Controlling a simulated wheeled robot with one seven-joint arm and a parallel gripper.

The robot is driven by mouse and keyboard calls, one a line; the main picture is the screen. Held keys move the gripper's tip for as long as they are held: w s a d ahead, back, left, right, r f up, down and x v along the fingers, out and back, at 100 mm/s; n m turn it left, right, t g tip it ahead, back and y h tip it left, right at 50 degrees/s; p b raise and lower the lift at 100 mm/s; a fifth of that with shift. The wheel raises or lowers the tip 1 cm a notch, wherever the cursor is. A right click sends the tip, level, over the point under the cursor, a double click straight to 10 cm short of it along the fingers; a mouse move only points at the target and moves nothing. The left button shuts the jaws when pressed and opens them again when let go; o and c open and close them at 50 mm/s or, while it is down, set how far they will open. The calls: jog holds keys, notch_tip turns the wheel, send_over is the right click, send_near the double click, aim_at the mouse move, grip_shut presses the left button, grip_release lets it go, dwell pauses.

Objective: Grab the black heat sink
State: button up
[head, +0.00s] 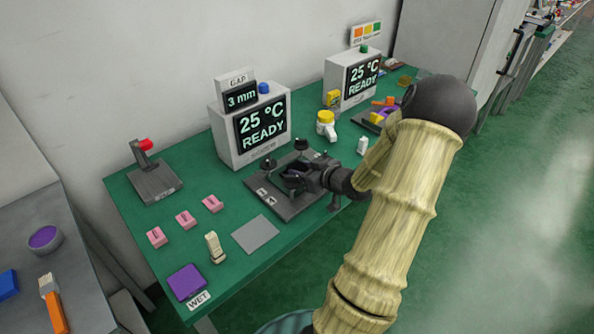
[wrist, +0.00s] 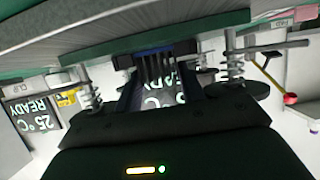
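The black heat sink (wrist: 158,65) shows its dark fins in the wrist view, upside down, at the far end of the gap between my fingers. In the head view it is mostly hidden within the dark clamp fixture (head: 268,195), which has black knobs on posts. My gripper (head: 306,180) reaches in low from the right, over the fixture's base plate. In the wrist view my gripper (wrist: 165,92) has its fingers apart, with one on each side of the fins. I cannot make out contact between fingers and heat sink.
Spring posts (wrist: 232,65) stand close on both sides of the fingers. A display box (head: 250,130) reading 25 °C READY stands behind the fixture. A red-knob lever (head: 153,170), pink blocks (head: 186,220), a grey pad (head: 255,234) and a purple pad (head: 187,282) lie to the left.

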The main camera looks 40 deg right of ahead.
jog(key=shift+c, duration=1.4)
notch_tip(320, 180, up, 10)
jog(key=p, duration=0.2)
jog(key=shift+p, duration=0.35)
jog(key=shift+r, duration=0.1)
